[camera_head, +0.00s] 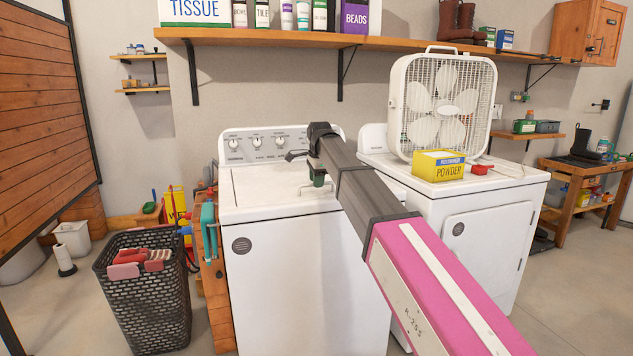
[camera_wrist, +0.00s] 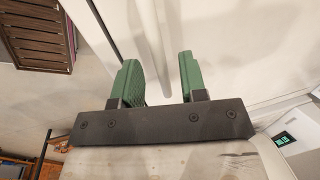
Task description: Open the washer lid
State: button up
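The white washer (camera_head: 300,275) stands in the middle of the head view, with a row of dials on its rear panel. Its top lid (camera_head: 265,188) lies flat and looks closed. My arm reaches in from the right, and my gripper (camera_head: 318,180) is over the right part of the lid, pointing down. In the wrist view, my gripper (camera_wrist: 160,80) has its two green fingers apart with nothing held between them. White washer surface with a raised edge (camera_wrist: 152,35) shows just past the fingers. I cannot tell whether the fingertips touch it.
A second white machine (camera_head: 480,230) stands to the right, bearing a box fan (camera_head: 443,105) and a yellow powder box (camera_head: 438,166). A black laundry basket (camera_head: 145,290) stands left of the washer. A loaded wooden shelf (camera_head: 270,38) runs above.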

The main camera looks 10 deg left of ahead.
jog(key=shift+f, duration=0.25)
